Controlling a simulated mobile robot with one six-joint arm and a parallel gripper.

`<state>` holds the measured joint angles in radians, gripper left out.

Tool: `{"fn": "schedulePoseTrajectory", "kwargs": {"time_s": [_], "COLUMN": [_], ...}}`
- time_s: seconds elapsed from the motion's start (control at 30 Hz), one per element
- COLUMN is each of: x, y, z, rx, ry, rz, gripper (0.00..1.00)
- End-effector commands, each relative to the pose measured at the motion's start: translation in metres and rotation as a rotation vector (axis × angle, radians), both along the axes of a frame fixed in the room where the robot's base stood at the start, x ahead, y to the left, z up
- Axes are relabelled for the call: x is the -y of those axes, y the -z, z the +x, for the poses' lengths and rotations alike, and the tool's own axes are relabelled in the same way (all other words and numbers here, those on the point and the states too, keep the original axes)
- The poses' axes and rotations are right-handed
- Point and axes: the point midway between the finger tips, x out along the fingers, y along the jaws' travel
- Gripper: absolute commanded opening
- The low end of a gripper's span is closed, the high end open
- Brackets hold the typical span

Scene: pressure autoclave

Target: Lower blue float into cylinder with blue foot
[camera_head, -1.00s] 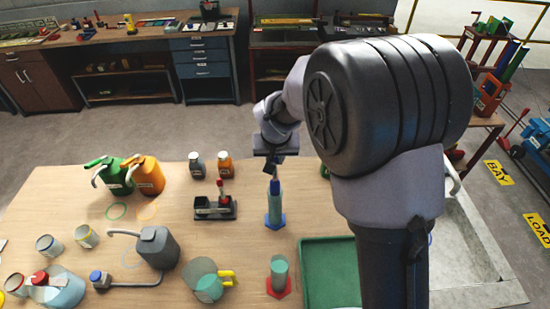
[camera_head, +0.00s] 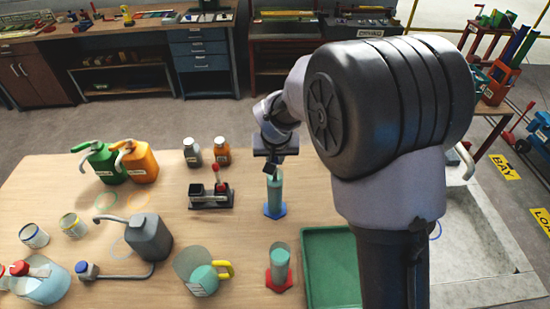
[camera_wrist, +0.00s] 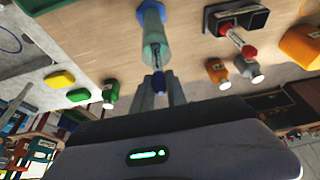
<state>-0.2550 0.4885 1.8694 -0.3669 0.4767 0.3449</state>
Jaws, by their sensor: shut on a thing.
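The clear cylinder with the blue foot (camera_head: 275,195) stands upright on the table and holds teal liquid. Its foot (camera_head: 275,211) is a blue plate. My gripper (camera_head: 271,169) is right at the cylinder's mouth, pointing down. In the wrist view my gripper (camera_wrist: 160,88) is shut on the blue float (camera_wrist: 158,83), a small dark blue piece between the fingertips. The float is in line with the mouth of the cylinder (camera_wrist: 153,38). I cannot tell how far it reaches inside. In the head view the float is hard to make out against the gripper.
A similar cylinder with a red foot (camera_head: 279,268) stands nearer. A green tray (camera_head: 312,238) lies to the right. A black stand with a red-topped part (camera_head: 211,197), two small bottles (camera_head: 221,152) and a beaker with a yellow handle (camera_head: 203,275) stand to the left.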

Motion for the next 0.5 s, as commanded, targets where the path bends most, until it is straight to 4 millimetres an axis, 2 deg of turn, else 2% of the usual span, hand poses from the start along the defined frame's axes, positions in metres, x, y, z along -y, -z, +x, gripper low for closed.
{"fn": "schedulePoseTrajectory", "kwargs": {"time_s": [0.1, 0.4, 0.43, 0.5], "x": [0.0, 0.0, 0.0, 0.0], "y": [0.0096, 0.0094, 0.0094, 0.0094], "z": [0.0, 0.0, 0.0, 0.0], "rx": [0.0, 0.0, 0.0, 0.0], "ry": [0.0, 0.0, 0.0, 0.0], "rz": [0.0, 0.0, 0.0, 0.0], "gripper": [0.0, 0.0, 0.23, 0.37]}}
